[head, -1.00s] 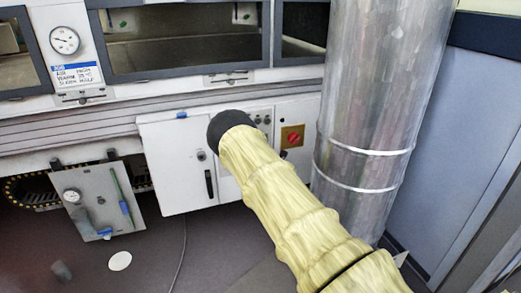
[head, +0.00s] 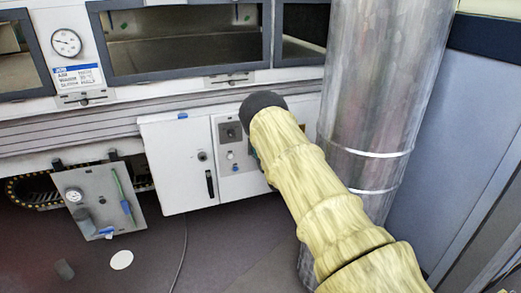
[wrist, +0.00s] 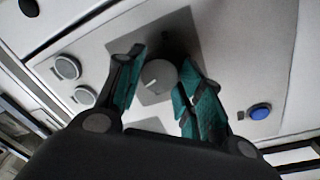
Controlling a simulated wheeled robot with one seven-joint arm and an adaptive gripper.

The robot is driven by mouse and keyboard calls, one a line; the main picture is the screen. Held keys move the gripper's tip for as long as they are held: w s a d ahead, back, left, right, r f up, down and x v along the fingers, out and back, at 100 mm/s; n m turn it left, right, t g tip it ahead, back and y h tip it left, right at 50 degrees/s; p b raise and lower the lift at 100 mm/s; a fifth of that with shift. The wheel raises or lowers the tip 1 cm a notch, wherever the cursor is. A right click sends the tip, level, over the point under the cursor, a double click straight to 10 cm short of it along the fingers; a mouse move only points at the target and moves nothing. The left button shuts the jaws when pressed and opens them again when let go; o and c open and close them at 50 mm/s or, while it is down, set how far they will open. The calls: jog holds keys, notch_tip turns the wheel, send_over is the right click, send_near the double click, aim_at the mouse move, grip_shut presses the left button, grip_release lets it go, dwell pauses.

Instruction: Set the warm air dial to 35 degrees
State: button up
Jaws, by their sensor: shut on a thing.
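The warm air dial (wrist: 158,75) is a round grey knob with a short white mark, in the wrist view. It sits on a darker grey square plate (wrist: 122,55). My gripper (wrist: 160,88) has its teal-padded fingers on either side of the knob and is shut on it. The white mark points toward the lower left of the wrist picture. No degree numbers are readable. In the head view my sleeved arm hides most of the gripper; only a sliver of teal shows beside the control panel (head: 222,150).
The wrist view shows a blue button (wrist: 259,112) right of the dial and two round pale fittings (wrist: 67,67) at left. In the head view a round gauge (head: 66,42) hangs above a blue-headed label (head: 77,77). A large metal duct (head: 385,90) stands close on the arm's right.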

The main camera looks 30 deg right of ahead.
jog(key=shift+s+m+g+h, duration=0.1)
jog(key=shift+m+g+h, duration=0.15)
jog(key=shift+m, duration=3.7)
jog(key=shift+m+g+h, duration=0.25)
jog(key=shift+m, duration=3.7)
jog(key=o, duration=1)
